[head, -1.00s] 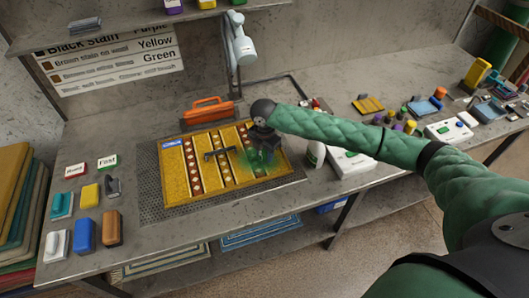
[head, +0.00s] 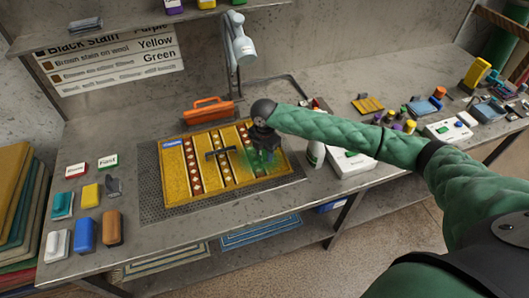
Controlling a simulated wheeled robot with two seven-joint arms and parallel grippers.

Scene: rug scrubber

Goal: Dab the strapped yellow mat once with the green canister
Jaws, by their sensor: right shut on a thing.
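The yellow mat (head: 182,182) lies on a dark grate on the workbench. It has brown dotted stripes and a dark T-shaped strap or bar (head: 219,154) across its middle. My right gripper (head: 263,146) is over the mat's right part, shut on the green canister (head: 262,157). The canister is mostly hidden by the gripper, and a green haze or tint shows around it on the mat. I cannot tell whether it touches the mat. My left gripper is not in view.
Brushes and blocks (head: 85,233) sit at left beside two labels (head: 107,159). A lamp (head: 240,45) overhangs the back. A white box (head: 349,162) and several small items stand to the right.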

